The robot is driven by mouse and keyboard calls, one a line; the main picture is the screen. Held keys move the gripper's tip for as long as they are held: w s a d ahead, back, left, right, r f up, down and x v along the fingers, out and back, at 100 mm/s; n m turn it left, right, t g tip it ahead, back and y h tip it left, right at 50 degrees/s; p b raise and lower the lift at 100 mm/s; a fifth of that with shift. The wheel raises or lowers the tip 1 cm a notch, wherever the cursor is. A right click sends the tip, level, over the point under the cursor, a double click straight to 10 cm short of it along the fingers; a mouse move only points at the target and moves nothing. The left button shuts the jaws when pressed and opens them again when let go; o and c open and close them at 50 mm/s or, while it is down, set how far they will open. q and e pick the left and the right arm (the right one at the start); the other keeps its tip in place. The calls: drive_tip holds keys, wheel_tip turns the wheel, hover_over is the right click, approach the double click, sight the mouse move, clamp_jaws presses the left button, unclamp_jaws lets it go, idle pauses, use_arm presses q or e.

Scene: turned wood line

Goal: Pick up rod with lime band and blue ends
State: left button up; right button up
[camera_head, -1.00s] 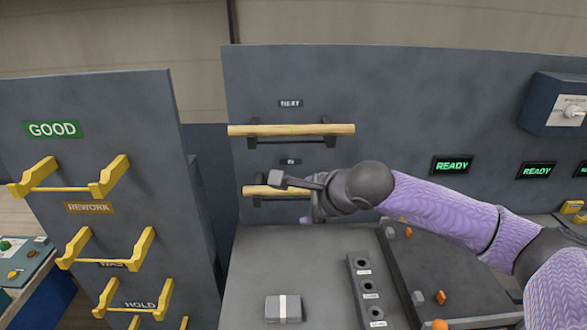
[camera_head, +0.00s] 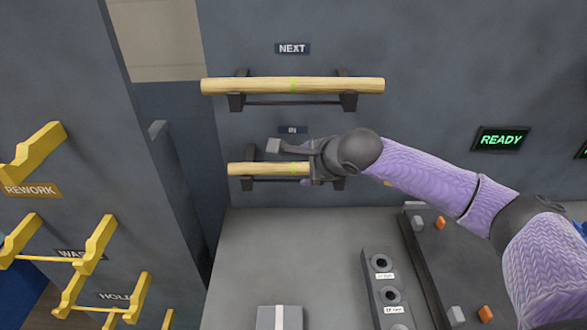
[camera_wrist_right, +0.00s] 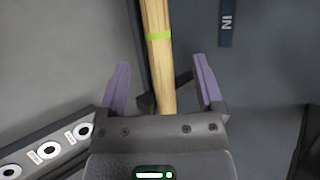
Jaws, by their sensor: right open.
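A pale wooden rod (camera_head: 262,169) lies level on the lower rack, under the IN label. In the right wrist view this rod (camera_wrist_right: 157,65) shows a lime band (camera_wrist_right: 159,36); its ends are out of that view. My right gripper (camera_head: 292,166) is at this rod, covering its right part in the head view. In the wrist view the two purple fingers (camera_wrist_right: 162,82) are open, one on each side of the rod. A second wooden rod (camera_head: 330,85) with a lime band (camera_head: 293,84) rests on the upper rack under NEXT. I cannot make out end colours clearly. My left gripper is not in view.
Yellow-hooked racks (camera_head: 90,245) on a grey panel stand at left. Below the rods is a grey worktop (camera_head: 260,240) with a grey block (camera_head: 279,317) and a holed gauge bar (camera_head: 372,285). A green READY display (camera_head: 502,139) is on the back wall.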

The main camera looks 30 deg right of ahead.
sight(292, 168)
drive_tip(key=x, duration=0.4)
drive_tip(key=a+x, duration=0.1)
drive_tip(key=x, duration=0.1)
drive_tip(key=shift+r, duration=0.1)
clamp_jaws()
